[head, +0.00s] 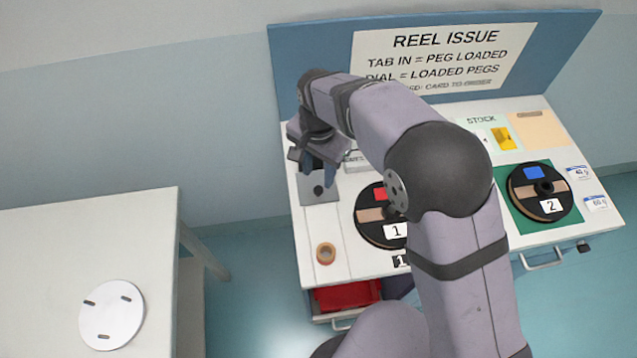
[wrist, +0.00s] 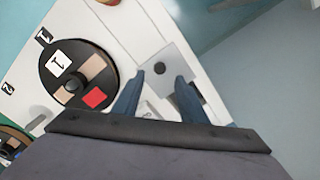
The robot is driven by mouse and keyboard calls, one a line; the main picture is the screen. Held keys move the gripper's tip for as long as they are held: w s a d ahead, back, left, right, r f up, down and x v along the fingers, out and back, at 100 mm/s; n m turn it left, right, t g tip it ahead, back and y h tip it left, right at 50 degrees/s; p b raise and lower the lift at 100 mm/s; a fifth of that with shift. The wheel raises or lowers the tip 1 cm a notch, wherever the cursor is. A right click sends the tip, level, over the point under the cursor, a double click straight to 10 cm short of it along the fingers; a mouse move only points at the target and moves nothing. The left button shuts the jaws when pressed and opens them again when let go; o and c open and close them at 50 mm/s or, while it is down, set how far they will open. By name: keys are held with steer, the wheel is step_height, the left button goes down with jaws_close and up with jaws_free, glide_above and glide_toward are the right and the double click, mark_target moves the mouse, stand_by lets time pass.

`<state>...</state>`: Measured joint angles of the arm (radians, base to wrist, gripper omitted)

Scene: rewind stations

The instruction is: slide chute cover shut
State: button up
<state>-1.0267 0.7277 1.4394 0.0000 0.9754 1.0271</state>
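The chute cover looks to be the grey plate (head: 312,197) with a small black knob (head: 318,189) at the left end of the reel bench. In the wrist view the plate (wrist: 176,65) and knob (wrist: 160,68) lie just beyond my fingertips. My gripper (head: 319,178) hangs over the plate. In the wrist view my gripper (wrist: 159,80) is open, its two blue fingers apart with nothing between them. The knob lies ahead of the gap. A dark patch shows by the right finger; I cannot tell whether it is the chute opening.
Reel 1 (head: 372,228) stands right of the plate, and reel 2 (head: 525,205) sits on a green mat farther right. A tape roll (head: 326,253) lies in front. A blue sign board (head: 287,80) rises behind. A white table (head: 50,250) with a round disc (head: 111,322) is at left.

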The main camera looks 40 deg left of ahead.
mark_target(318, 188)
steer(key=shift+f+p, duration=1.05)
steer(key=shift+f, duration=2.1)
jaws_close()
steer(key=shift+w+a, duration=0.1)
